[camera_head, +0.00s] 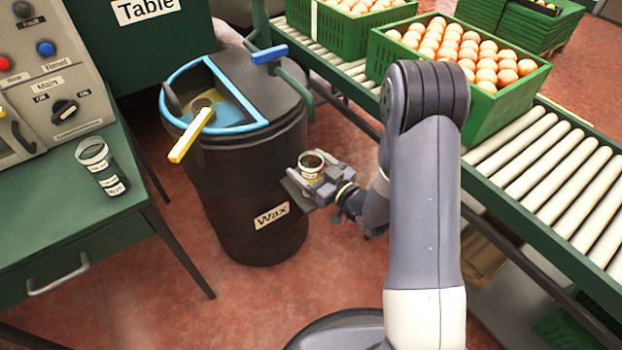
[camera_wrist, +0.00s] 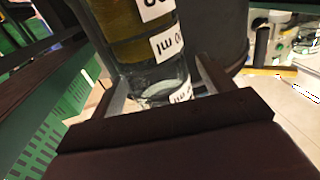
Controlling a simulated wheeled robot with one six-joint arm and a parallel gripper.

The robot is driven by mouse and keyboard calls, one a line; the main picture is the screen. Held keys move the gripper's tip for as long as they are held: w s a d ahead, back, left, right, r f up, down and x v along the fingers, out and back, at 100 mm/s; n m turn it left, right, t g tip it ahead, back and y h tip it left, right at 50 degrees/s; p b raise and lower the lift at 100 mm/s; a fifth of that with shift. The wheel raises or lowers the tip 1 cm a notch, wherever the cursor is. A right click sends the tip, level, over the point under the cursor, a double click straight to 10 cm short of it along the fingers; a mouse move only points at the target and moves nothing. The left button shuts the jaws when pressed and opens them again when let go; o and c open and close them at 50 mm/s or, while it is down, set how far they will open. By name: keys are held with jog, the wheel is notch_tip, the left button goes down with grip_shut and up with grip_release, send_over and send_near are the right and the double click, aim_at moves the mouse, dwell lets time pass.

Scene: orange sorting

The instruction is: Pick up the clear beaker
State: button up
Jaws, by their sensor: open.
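My gripper (camera_head: 318,170) is beside the wax barrel. Its fingers are open on either side of another labelled clear container (camera_head: 311,168) with yellowish-brown contents. In the wrist view, this container (camera_wrist: 165,75) stands between the two fingers (camera_wrist: 162,88), with "ml" labels and a clear lower part. Whether the fingers touch it, and what supports it, I cannot tell.
The black wax barrel (camera_head: 255,215) has a blue-edged opening with a yellow-handled ladle (camera_head: 190,138). The green table (camera_head: 50,225) and a control panel (camera_head: 50,75) are at the left. A roller conveyor (camera_head: 555,165) carries green crates (camera_head: 510,112) of oranges at the right.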

jog(key=shift+x, duration=0.8)
jog(key=shift+c, duration=0.5)
jog(key=c, duration=1.2)
